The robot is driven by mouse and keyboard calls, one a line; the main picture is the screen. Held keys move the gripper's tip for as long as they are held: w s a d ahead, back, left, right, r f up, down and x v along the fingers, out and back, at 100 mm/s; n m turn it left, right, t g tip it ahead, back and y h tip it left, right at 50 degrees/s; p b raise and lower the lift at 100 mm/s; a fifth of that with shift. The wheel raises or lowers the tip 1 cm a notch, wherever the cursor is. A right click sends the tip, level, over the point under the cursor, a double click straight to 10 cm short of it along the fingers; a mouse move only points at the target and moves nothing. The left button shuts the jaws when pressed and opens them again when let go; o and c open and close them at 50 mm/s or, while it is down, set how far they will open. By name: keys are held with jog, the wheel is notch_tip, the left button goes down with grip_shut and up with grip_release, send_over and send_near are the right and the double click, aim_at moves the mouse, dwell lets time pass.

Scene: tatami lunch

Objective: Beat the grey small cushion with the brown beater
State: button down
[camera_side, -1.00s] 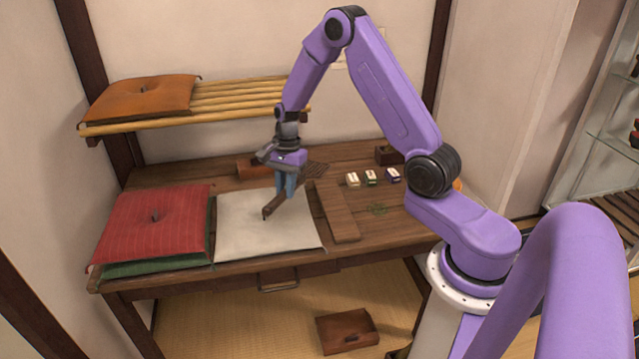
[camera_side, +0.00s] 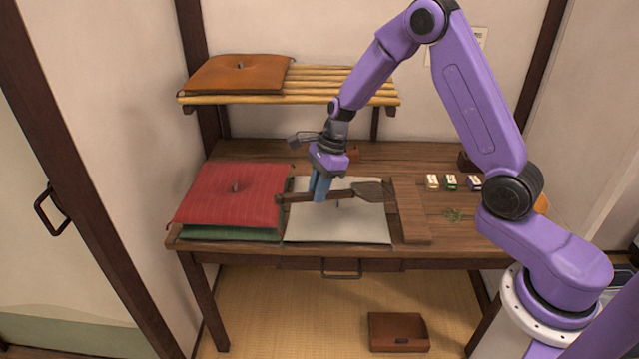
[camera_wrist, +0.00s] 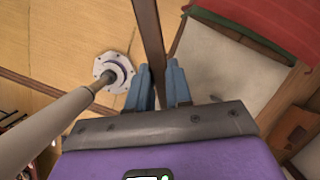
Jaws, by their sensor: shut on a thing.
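The grey small cushion (camera_side: 345,228) lies flat on the wooden table, right of the red cushion. It shows partly in the wrist view (camera_wrist: 212,58). My gripper (camera_side: 319,196) points down over the cushion, shut on the handle of the brown beater (camera_side: 345,194). The handle reaches left toward the red cushion, and the darker, flat head (camera_side: 374,190) is at the right, over the cushion's back right part. I cannot tell whether the head touches it. In the wrist view, the handle (camera_wrist: 148,30) passes between the blue fingers (camera_wrist: 159,88).
A red cushion (camera_side: 225,200) lies on a green one (camera_side: 225,234) at the left. A brown board (camera_side: 411,215) lies right of the grey cushion, with several small blocks (camera_side: 451,182) beyond. A slatted shelf (camera_side: 345,88) holds an orange cushion (camera_side: 235,75) behind.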

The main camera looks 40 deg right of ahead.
notch_tip(320, 180, down, 7)
notch_tip(320, 180, up, 9)
jog(key=shift+f, duration=0.1)
dwell(0.3)
notch_tip(320, 180, down, 9)
notch_tip(320, 180, up, 9)
dwell(0.5)
